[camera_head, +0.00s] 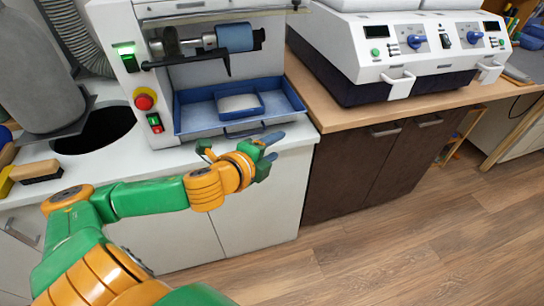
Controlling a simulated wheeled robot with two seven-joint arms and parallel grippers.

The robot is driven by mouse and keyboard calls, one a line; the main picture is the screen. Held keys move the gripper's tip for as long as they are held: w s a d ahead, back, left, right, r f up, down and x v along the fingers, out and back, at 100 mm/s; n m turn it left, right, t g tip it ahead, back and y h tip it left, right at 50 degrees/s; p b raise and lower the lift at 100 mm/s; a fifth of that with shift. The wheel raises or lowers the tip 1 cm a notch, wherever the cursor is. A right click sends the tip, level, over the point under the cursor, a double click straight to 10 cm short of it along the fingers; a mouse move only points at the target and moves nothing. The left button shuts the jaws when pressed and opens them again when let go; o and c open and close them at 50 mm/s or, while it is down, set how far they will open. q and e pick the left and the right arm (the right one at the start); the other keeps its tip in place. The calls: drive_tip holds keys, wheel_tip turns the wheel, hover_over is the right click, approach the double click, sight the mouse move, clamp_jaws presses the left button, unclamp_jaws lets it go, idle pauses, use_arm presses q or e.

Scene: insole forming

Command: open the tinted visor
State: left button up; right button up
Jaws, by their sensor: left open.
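The white sanding machine (118,30) stands on the counter at upper left, with a blue roller (235,37) in its open work bay. A greyish panel edge (215,14) crosses the top of the bay and is cut off by the picture's upper edge. It may be the tinted visor, but I cannot tell how far it is open. My left gripper (270,152) is open and empty, in front of the counter edge, below and right of the bay. It is apart from the panel. My right gripper is not in view.
A blue tray (290,95) with a smaller blue box in it sits under the roller. A red knob (144,99) is on the machine's left front. A two-unit white machine (350,45) stands on the wooden counter at right. The floor (400,250) at lower right is clear.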

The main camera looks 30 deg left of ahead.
use_arm(q)
drive_tip(key=shift+s+d+f+n+g, duration=0.1)
drive_tip(key=shift+s+f+n+g, duration=0.1)
drive_tip(key=shift+f+n, duration=0.3)
drive_tip(key=shift+s+d+f+n+g, duration=0.1)
drive_tip(key=shift+f+n+g, duration=0.15)
drive_tip(key=shift+f, duration=0.45)
drive_tip(key=shift+c, duration=1.3)
drive_tip(key=n+t+y+p, duration=0.1)
drive_tip(key=n+t+p, duration=0.4)
drive_tip(key=n+p, duration=1.05)
approach(295, 1)
drive_tip(key=w+n+b, duration=0.2)
drive_tip(key=shift+n, duration=0.3)
drive_tip(key=w, duration=0.2)
drive_tip(key=w+p, duration=0.1)
drive_tip(key=w, duration=0.2)
drive_tip(key=shift+w+a, duration=0.2)
drive_tip(key=shift+a, duration=0.05)
drive_tip(key=shift+w+p, duration=0.35)
drive_tip(key=shift+w, duration=0.3)
